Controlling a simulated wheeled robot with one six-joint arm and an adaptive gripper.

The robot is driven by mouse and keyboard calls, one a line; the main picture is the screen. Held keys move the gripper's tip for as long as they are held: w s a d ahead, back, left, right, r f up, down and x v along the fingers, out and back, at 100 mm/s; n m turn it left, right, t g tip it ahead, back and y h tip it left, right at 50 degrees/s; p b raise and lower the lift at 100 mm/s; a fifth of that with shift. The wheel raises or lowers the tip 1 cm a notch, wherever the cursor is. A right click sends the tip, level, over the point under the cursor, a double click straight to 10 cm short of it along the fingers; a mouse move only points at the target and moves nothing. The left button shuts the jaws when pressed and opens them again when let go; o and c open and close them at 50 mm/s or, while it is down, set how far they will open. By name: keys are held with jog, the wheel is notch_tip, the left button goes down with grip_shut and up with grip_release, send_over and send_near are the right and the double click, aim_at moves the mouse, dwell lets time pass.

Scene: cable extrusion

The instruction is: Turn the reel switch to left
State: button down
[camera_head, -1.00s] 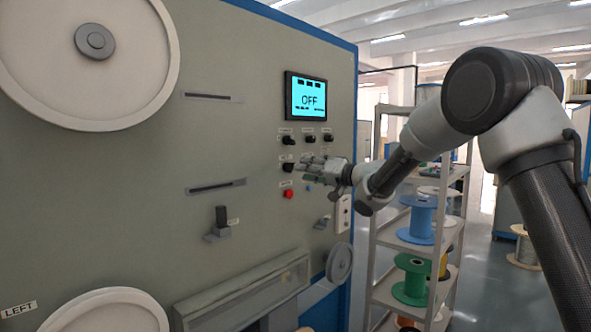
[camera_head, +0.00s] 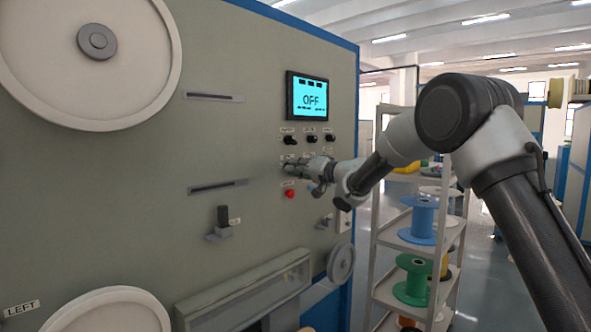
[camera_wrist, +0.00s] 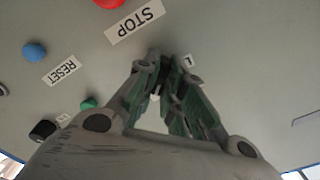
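The display (camera_head: 307,97) reads OFF. Black knobs (camera_head: 290,140) sit in a row below it. The wrist view shows a STOP label (camera_wrist: 135,21), a blue button (camera_wrist: 34,51) and a green one (camera_wrist: 88,103). A shelf with a blue spool (camera_head: 420,218) stands right.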

jog(key=shift+n, duration=0.4)
jog(key=n, duration=1.7)
dwell(0.6)
jog(key=c, duration=1.5)
grip_release()
jog(key=shift+s, duration=0.1)
